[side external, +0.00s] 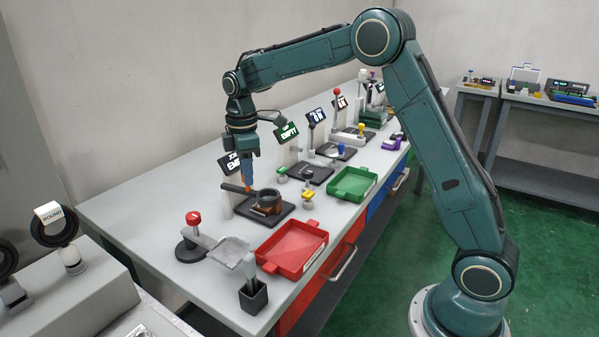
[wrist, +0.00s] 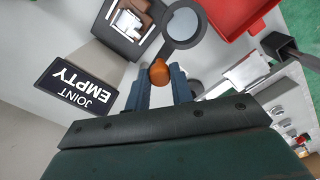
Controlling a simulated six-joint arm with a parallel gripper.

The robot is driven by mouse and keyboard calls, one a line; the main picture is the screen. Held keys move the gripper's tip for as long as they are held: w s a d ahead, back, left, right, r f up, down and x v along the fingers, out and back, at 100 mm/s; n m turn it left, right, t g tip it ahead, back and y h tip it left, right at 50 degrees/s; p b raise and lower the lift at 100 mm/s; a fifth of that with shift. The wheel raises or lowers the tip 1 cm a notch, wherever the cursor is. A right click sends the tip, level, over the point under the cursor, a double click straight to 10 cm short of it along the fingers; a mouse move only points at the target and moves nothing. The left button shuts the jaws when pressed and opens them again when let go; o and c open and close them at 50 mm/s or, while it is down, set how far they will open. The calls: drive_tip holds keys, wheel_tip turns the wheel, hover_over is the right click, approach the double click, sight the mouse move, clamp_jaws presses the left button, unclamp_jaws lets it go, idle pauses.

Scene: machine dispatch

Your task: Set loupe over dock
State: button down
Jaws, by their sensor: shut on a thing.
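The loupe (wrist: 184,27), a round lens in a dark ring with a short arm and an orange knob, is held by my gripper (wrist: 160,72). The fingers are shut on its orange knob, which also shows in the side view (side external: 248,185). The ring reaches out beyond the fingertips. The dock (wrist: 113,38), a dark pad bearing brown and pale parts, lies left of the lens in the wrist view. In the side view the dock (side external: 284,213) is below and right of my gripper (side external: 248,178). The gap between lens and dock is unclear.
A sign (wrist: 77,88) reading "JOINT EMPTY" stands beside the dock. A red tray (side external: 292,248), a grey holder with a red knob (side external: 193,218) and a black cup (side external: 253,297) are nearby. More stations and a green tray (side external: 352,183) line the bench.

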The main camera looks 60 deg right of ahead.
drive_tip(key=shift+w+d+n, duration=0.35)
drive_tip(key=shift+d+n, duration=0.3)
drive_tip(key=shift+n, duration=0.6)
drive_tip(key=shift+w+d+n, duration=0.35)
drive_tip(key=shift+d+n, duration=0.35)
drive_tip(key=shift+n, duration=0.5)
drive_tip(key=shift+w+d+n, duration=0.35)
drive_tip(key=shift+d+n, duration=0.3)
drive_tip(key=shift+n, duration=0.6)
drive_tip(key=shift+r, duration=0.1)
drive_tip(key=c, duration=1.2)
unclamp_jaws()
wheel_tip(320, 180, up, 14)
